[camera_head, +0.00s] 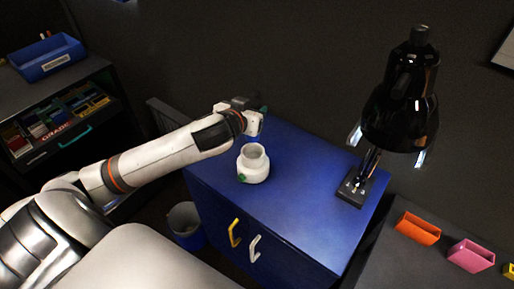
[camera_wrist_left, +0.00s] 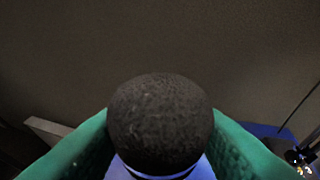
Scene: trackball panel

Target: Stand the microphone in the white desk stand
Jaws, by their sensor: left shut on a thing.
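The white desk stand (camera_head: 253,165) is a round, cup-like piece with an open top and a green knob low on its left side. It sits on the blue cabinet top (camera_head: 310,180). My left gripper (camera_head: 260,119) is just above and behind the stand in the head view. In the left wrist view its green fingers are shut on the microphone (camera_wrist_left: 160,118). The microphone's round, dark foam head faces the camera, with a pale band and bluish body below it. The microphone is hard to make out in the head view. My right gripper is not in view.
A black desk lamp (camera_head: 402,105) stands on the right of the cabinet top. Orange (camera_head: 418,228) and pink (camera_head: 471,255) boxes sit on a dark surface at right. A bin (camera_head: 186,222) is on the floor left of the cabinet. The cabinet top between stand and lamp is clear.

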